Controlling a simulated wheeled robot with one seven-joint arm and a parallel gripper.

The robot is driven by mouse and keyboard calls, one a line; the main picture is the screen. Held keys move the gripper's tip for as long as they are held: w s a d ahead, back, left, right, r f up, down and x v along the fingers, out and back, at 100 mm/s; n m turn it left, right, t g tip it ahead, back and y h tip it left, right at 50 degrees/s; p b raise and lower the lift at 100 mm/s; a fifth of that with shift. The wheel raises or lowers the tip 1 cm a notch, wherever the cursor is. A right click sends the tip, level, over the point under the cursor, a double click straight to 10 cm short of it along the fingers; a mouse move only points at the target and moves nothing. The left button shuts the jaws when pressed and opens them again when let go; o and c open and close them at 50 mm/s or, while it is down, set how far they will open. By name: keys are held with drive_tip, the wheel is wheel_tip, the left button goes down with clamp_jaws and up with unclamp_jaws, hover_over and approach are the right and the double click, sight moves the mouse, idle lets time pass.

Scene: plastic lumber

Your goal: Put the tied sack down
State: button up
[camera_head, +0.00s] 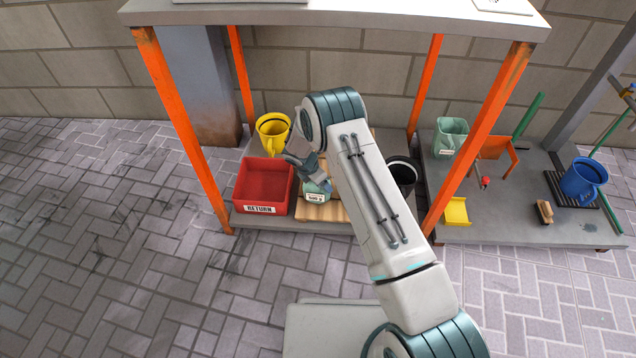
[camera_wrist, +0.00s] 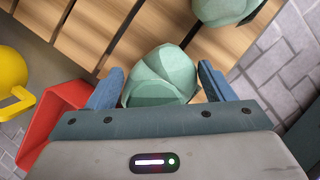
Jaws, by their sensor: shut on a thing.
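In the wrist view, a pale green sack (camera_wrist: 163,75) with folded, faceted sides sits between the two blue fingers of my gripper (camera_wrist: 163,88). My gripper is shut on it, over a slatted wooden pallet (camera_wrist: 135,40). A second pale green sack (camera_wrist: 222,10) lies on the pallet at the top edge of the wrist view. In the head view, my gripper (camera_head: 320,172) is low over the pallet (camera_head: 318,212), and a labelled green sack (camera_head: 314,190) shows just beneath it. I cannot tell which of the two sacks this is, or whether the held one touches the slats.
A red bin marked RETURN (camera_head: 264,186) stands left of the pallet, with a yellow can (camera_head: 272,132) behind it. A black bucket (camera_head: 403,172) stands to the right, partly behind my arm. Orange posts (camera_head: 186,130) and a tabletop (camera_head: 335,14) frame the space.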

wheel_tip(320, 180, up, 10)
drive_tip(key=p, duration=0.3)
drive_tip(key=shift+f+p, duration=0.1)
drive_tip(key=shift+p, duration=0.25)
